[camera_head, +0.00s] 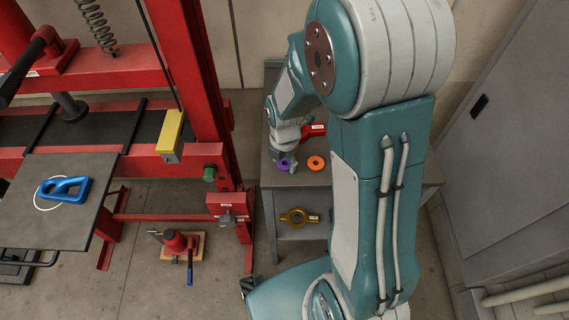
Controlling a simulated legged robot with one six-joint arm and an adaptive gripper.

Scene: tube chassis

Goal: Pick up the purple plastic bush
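The purple plastic bush (283,164) is a small ring-shaped piece on the grey table (307,180), near its left side. My gripper (286,160) is right at the bush and covers part of it. The fingers are small in this view, so I cannot tell whether they touch or grip the bush. My arm reaches down to it from above.
An orange ring (316,163) lies just right of my gripper. A red part (314,130) lies behind it. A gold part (299,217) sits on the lower shelf. A red press frame (205,100) stands close left, a grey cabinet (520,150) at right.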

